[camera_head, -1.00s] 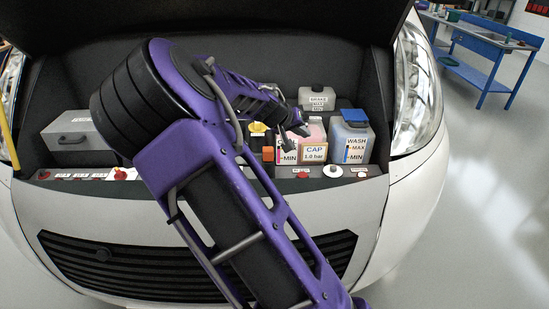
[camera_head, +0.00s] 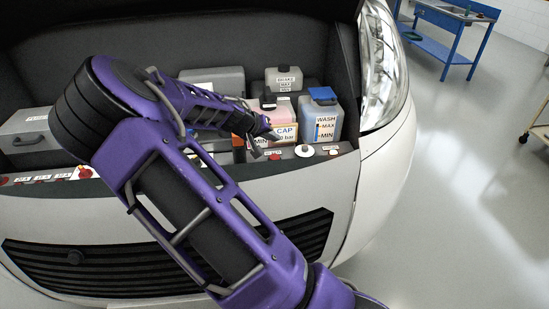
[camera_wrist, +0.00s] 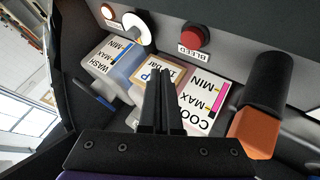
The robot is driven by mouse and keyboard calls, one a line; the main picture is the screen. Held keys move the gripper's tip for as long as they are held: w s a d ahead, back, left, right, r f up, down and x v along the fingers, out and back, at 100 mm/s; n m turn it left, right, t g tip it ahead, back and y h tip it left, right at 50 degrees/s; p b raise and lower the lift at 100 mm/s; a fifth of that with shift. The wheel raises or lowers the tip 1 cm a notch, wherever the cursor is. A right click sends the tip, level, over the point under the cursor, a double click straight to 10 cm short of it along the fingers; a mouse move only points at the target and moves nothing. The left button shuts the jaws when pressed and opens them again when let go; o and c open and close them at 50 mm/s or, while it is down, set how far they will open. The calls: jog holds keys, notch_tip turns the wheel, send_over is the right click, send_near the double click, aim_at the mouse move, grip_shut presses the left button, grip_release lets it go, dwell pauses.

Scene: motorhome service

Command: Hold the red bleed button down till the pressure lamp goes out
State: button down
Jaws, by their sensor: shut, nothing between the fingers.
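The red bleed button (camera_wrist: 195,38) stands out from the grey front panel, with a BLEED label beside it in the wrist view. It also shows in the head view (camera_head: 275,155). A small round lamp (camera_wrist: 108,11) with a pale centre and reddish rim sits at the upper left of the wrist view; it looks lit. My gripper (camera_wrist: 163,73) is shut and empty. Its fingertips are over the cap label and apart from the button, which lies up and to the right of them there. In the head view my gripper (camera_head: 267,141) is just above the panel near the button.
A white knob (camera_wrist: 137,27) sits between lamp and button. An orange block (camera_wrist: 255,132) is beside the coolant tank. The headlight (camera_head: 383,65) bounds the bay at right.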

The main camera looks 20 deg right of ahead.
aim_at(278, 155)
jog(key=shift+f+b, duration=1.15)
jog(key=shift+f, duration=1.15)
jog(key=shift+f+b, duration=0.35)
jog(key=shift+f, duration=0.05)
jog(key=shift+f+b, duration=0.4)
jog(key=shift+f, duration=0.1)
dwell(0.7)
jog(key=shift+r, duration=0.15)
dwell(1.6)
jog(key=shift+r+p, duration=0.55)
jog(key=shift+r, duration=0.2)
jog(key=shift+r, duration=0.1)
jog(key=shift+r+p, duration=1.6)
jog(key=shift+r, duration=0.8)
